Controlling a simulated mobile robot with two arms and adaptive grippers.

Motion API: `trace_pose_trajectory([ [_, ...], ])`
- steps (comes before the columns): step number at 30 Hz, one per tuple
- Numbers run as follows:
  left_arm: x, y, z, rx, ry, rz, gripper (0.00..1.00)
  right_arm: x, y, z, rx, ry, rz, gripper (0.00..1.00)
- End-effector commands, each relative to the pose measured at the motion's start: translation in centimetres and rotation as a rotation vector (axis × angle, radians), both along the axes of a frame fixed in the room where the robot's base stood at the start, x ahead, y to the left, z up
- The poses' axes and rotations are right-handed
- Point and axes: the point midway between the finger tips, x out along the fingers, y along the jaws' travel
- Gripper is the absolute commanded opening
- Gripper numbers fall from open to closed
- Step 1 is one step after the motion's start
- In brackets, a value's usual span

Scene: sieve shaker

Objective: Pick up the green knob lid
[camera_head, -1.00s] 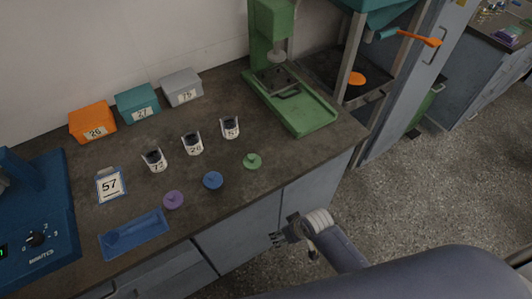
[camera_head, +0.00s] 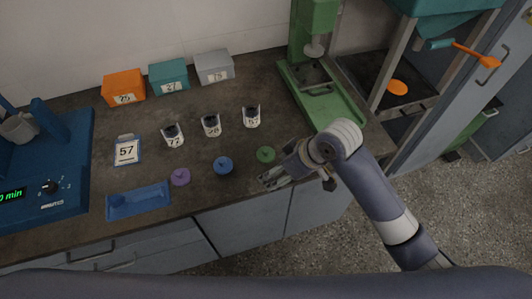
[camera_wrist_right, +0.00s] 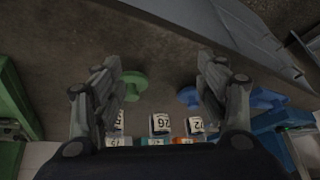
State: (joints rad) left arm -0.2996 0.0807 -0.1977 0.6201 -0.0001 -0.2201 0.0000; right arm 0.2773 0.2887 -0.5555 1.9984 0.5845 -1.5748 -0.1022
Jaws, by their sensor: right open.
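The green knob lid (camera_head: 265,154) lies on the dark bench top, at the right end of a row with a blue knob lid (camera_head: 223,165) and a purple one (camera_head: 180,177). My right gripper (camera_head: 270,179) is open and empty, just in front of the green lid, near the bench's front edge. In the right wrist view the green lid (camera_wrist_right: 135,85) shows beside the left finger, which partly covers it, with the open jaws (camera_wrist_right: 164,75) around mostly bare bench. My left gripper is not in view.
Three numbered cups (camera_head: 211,126) stand behind the lids. A green press (camera_head: 335,104) stands behind right. A blue tray (camera_head: 138,201), a card marked 57 (camera_head: 127,151) and a blue shaker (camera_head: 45,175) are left. Orange, teal and grey boxes (camera_head: 168,77) line the wall.

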Motion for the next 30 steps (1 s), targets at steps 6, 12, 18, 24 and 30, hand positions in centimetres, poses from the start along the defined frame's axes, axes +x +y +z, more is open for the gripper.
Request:
trace_pose_trajectory([
  [6,-0.1,0.2,0.0,0.003,0.003,-0.001,0.40,4.2,0.7,3.5,-0.066,-0.020,0.151,0.67],
  [12,-0.1,0.1,0.0,0.001,0.002,-0.002,0.40,6.4,0.2,5.8,-0.116,-0.015,0.219,0.67],
  [18,-0.1,0.0,0.0,0.001,0.002,-0.003,0.40,7.1,0.3,5.7,-0.128,-0.009,0.236,0.67],
  [24,-0.1,-0.2,0.3,-0.003,0.002,-0.002,0.40,7.6,1.4,2.8,-0.126,-0.009,0.235,0.67],
  [30,-0.1,-0.3,0.4,-0.004,0.001,-0.002,0.40,7.9,2.0,1.2,-0.127,-0.010,0.234,0.67],
])
